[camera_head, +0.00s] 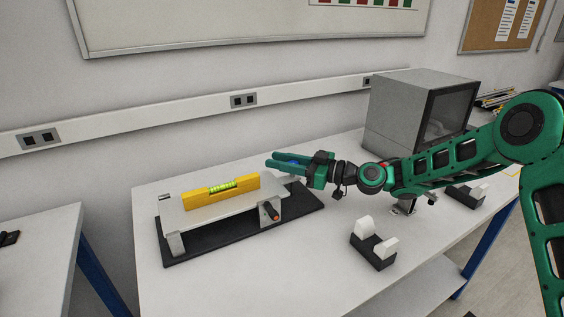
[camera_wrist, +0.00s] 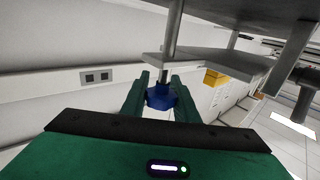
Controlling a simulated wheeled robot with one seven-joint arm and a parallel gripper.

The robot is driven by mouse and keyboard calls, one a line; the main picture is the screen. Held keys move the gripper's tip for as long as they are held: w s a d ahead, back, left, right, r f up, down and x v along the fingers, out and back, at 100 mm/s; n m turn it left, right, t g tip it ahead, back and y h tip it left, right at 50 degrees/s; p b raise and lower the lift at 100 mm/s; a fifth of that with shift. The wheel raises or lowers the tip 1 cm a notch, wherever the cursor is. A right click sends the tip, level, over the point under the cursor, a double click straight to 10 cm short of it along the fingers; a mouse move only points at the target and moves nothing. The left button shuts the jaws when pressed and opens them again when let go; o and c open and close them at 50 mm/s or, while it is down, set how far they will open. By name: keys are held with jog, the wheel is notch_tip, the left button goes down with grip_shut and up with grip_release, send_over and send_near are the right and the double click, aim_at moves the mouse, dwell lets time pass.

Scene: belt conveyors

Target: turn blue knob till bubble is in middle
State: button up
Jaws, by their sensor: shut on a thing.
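The blue knob (camera_wrist: 160,97) sits between the two green fingers of my gripper (camera_wrist: 160,86) in the wrist view, on a grey metal rod. In the head view only a bit of the blue knob (camera_head: 293,162) shows between the fingers of my gripper (camera_head: 270,162), at the far right end of the plate. My gripper is shut on the knob. A yellow spirit level (camera_head: 194,199) with a green vial (camera_head: 221,187) lies on the light metal plate (camera_head: 205,214). The vial is too small to tell where its bubble stands.
The plate stands on a black base (camera_head: 200,249) on the white table. A black knob with an orange end (camera_head: 268,210) is on its front side. A black-and-white holder (camera_head: 373,246) stands to the right; a grey box-like device (camera_head: 402,112) is behind my arm.

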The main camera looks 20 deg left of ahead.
jog(key=shift+w+d, duration=0.15)
jog(key=shift+w, duration=0.1)
jog(key=o, duration=1.1)
jog(key=shift+c, duration=0.2)
jog(key=shift+s, duration=0.1)
jog(key=s+a+r, duration=0.5)
jog(key=s+r, duration=0.5)
jog(key=r, duration=0.1)
jog(key=shift+s+a, duration=0.15)
